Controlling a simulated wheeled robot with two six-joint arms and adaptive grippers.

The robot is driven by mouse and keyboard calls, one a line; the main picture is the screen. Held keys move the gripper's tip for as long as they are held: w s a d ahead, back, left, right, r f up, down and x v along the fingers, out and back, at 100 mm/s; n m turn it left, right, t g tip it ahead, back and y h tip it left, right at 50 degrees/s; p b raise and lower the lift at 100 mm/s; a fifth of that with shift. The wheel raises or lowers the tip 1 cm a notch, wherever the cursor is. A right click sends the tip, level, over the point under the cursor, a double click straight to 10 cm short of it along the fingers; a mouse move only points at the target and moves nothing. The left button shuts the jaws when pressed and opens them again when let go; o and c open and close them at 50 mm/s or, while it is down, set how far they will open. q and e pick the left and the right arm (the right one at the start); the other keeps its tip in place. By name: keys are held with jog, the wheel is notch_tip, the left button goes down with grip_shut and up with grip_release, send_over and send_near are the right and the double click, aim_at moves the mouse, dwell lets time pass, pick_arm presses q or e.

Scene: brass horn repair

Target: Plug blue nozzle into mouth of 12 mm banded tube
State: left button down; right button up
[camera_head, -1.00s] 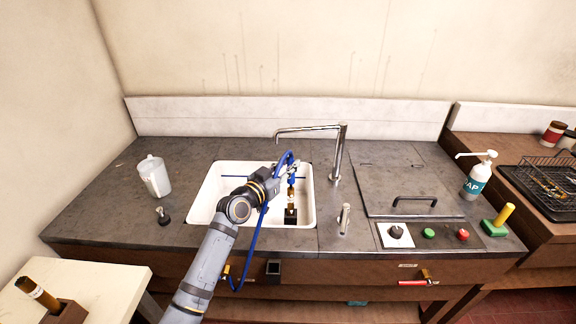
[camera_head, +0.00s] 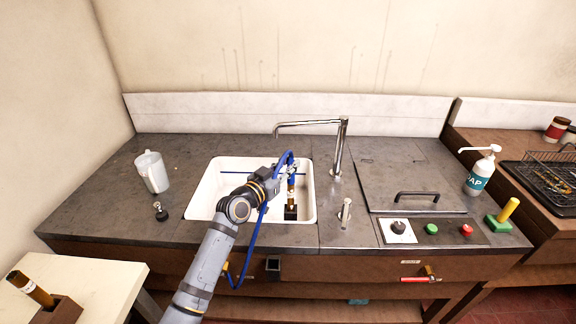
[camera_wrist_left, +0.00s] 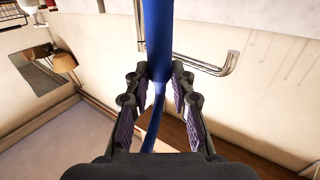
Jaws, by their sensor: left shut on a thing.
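My left gripper (camera_head: 284,170) is over the sink and shut on the blue nozzle (camera_head: 291,171), with the blue hose trailing from it. In the left wrist view the blue hose (camera_wrist_left: 158,40) runs between the fingers (camera_wrist_left: 158,82). An amber banded tube (camera_head: 291,197) with a pale label stands upright in a dark block (camera_head: 290,213) in the sink, directly below the nozzle. The nozzle's lower end is at the tube's mouth; I cannot tell whether it is inside. The size on the label is too small to read. My right gripper is out of view.
The white sink (camera_head: 203,197) has a tall faucet (camera_head: 339,150) behind. A pitcher (camera_head: 152,172) and a small stopper (camera_head: 160,212) stand left. Another amber tube (camera_head: 30,288) leans in a brown block on the front-left table. Buttons, a soap bottle (camera_head: 481,173) and a rack are right.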

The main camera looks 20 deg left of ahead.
pick_arm(q)
jog(key=shift+f, duration=0.25)
jog(key=c, duration=1.1)
grip_release()
jog(key=shift+r, duration=0.1)
jog(key=v, duration=0.7)
jog(key=shift+s, duration=0.25)
